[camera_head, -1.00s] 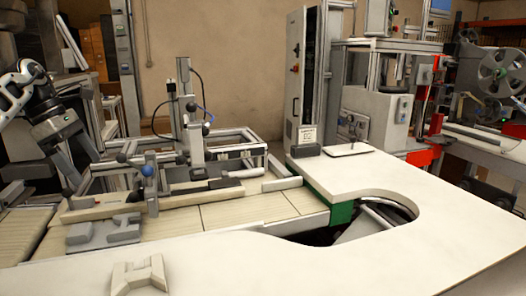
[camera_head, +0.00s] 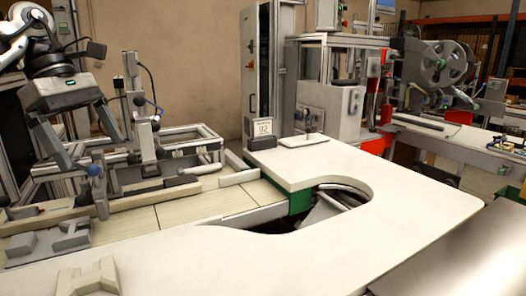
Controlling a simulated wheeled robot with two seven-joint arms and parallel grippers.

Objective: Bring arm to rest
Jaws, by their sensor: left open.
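My left arm comes in at the upper left, white and dark grey. Its gripper (camera_head: 92,150) points down with its two fingers spread apart, and nothing shows between them. It appears in front of the left end of the metal fixture frame (camera_head: 205,134) on the bench; I cannot tell its exact height over it. My right gripper is not in view.
A white table (camera_head: 270,250) with a rounded cutout fills the front and is mostly clear. Grey blocks (camera_head: 50,240) lie at the left. A small numbered sign (camera_head: 262,130) stands before a tall cabinet. Tape reels (camera_head: 445,62) stand at the right back.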

